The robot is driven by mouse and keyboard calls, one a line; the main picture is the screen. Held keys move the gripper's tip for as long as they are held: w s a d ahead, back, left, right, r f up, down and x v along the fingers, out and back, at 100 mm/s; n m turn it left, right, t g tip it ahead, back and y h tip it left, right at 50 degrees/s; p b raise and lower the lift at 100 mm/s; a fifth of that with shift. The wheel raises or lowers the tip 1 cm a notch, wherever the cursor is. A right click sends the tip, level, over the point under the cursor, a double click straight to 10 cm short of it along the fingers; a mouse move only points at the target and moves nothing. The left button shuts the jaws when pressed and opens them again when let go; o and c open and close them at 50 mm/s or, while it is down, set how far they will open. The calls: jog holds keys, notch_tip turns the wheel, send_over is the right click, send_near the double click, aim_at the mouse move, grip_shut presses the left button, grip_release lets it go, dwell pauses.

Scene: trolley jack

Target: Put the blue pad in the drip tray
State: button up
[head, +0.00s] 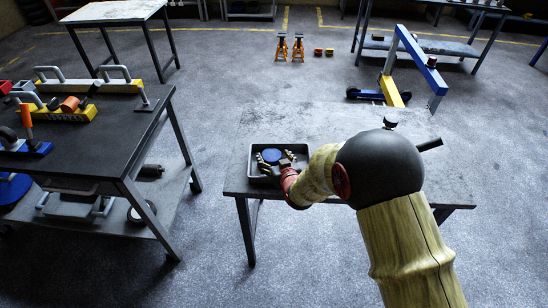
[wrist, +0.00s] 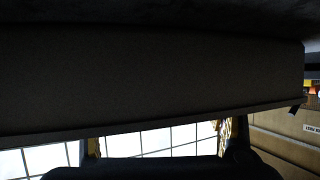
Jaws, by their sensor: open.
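The blue pad (head: 272,155) is a round disc. In the head view it appears inside the dark, shallow drip tray (head: 304,148), towards the tray's left half. The tray stands on the worn grey table in the middle. My gripper (head: 277,160) is open, with its fingers at the near side of the pad and over the tray. I cannot tell whether a finger touches the pad. The wrist view is mostly filled by a dark slab-like surface that I cannot identify for sure, with my finger parts at its lower edge.
The grey table (head: 340,130) is clear behind and right of the tray. A dark bench (head: 90,130) with jack parts stands at left, with a floor gap between. A yellow and blue crane-like frame (head: 400,65) and orange stands (head: 290,46) are farther back.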

jog(key=shift+s+f, duration=0.1)
jog(key=shift+f, duration=0.1)
jog(key=shift+s+r+p, duration=0.15)
jog(key=shift+r+p, duration=0.25)
jog(key=p+v, duration=0.2)
jog(key=v, duration=0.5)
jog(key=shift+r, duration=0.15)
jog(key=s+d+r+m+g+h, duration=0.1)
jog(key=s+d+r+g+h, duration=0.1)
jog(key=s+d+r, duration=0.5)
jog(key=s+d+r+m+g+h, duration=0.1)
jog(key=s+d+r, duration=0.1)
jog(key=d+r, duration=0.6)
jog(key=s+d+r+g, duration=0.1)
jog(key=s+r, duration=0.1)
jog(key=s, duration=0.6)
jog(key=s+d+r+m+g+h, duration=0.1)
jog(key=s+d+r, duration=0.1)
jog(key=s, duration=0.6)
jog(key=s+d+r+m+g, duration=0.1)
jog(key=s+r, duration=0.3)
jog(key=s, duration=0.4)
jog(key=shift+d+g+h, duration=0.3)
jog(key=shift+d+g, duration=0.15)
jog(key=shift+g, duration=0.15)
